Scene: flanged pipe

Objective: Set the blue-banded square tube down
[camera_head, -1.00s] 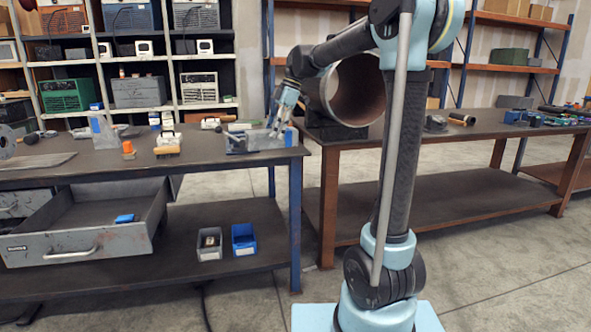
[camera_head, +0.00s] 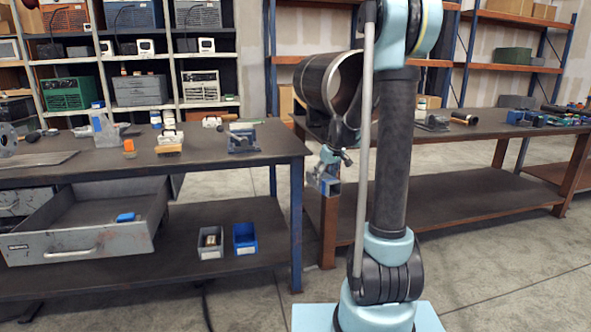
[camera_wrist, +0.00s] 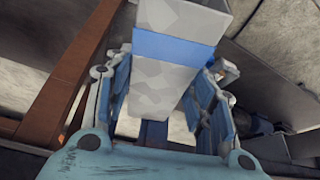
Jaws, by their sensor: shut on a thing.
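The blue-banded square tube (camera_wrist: 172,85) is grey with a mottled surface and a blue band. In the wrist view it runs up between the fingers of my gripper (camera_wrist: 162,92), which is shut on it. In the head view my gripper (camera_head: 326,176) hangs in the open air right of the left bench's end, in front of the right bench. The tube (camera_head: 333,188) shows only as a small square end there; most of it is hidden or too small to tell.
The left bench (camera_head: 225,168) carries a blue-grey vise (camera_head: 242,140) near its right end, with clear top beside it. A big flanged pipe (camera_head: 318,80) lies on the right bench (camera_head: 480,140). Blue (camera_head: 245,239) and grey (camera_head: 210,243) bins sit on the lower shelf.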

